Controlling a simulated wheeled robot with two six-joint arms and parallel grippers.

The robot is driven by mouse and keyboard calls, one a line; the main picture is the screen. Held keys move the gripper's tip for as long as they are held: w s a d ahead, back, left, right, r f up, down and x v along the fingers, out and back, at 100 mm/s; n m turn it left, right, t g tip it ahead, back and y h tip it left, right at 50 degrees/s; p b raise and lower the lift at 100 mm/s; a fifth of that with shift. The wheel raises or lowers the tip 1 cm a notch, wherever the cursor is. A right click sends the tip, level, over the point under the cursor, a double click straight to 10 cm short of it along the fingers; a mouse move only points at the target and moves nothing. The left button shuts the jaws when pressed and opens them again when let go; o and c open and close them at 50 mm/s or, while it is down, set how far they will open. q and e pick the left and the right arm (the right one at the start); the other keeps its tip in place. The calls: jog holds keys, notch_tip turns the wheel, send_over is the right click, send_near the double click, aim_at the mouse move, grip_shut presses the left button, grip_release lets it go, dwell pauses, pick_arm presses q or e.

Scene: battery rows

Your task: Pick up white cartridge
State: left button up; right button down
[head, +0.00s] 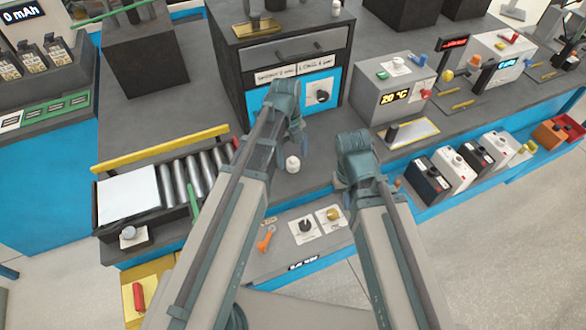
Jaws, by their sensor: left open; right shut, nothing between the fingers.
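Several upright cartridge-like blocks stand in a row on the blue-edged ledge at the right. One white block (454,171) stands between two black ones, and another white block (501,150) is further right. A small white bottle-like piece (293,164) stands on the grey counter, just beyond my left arm. My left gripper (292,128) is above the counter before the drawer cabinet, open, its fingers mostly hidden by the wrist. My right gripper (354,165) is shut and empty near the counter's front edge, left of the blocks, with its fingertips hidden.
A roller conveyor (183,180) with a white plate (127,195) is at the left. A drawer cabinet (285,60) and a temperature box (391,92) stand behind. A metal-topped pad (408,134) lies before the box. Knobs (306,227) sit on the front panel.

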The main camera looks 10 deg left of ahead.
pick_arm(q)
notch_tip(320, 180, down, 2)
jog(key=shift+d+f+b, duration=0.1)
jog(key=shift+b, duration=0.45)
grip_shut()
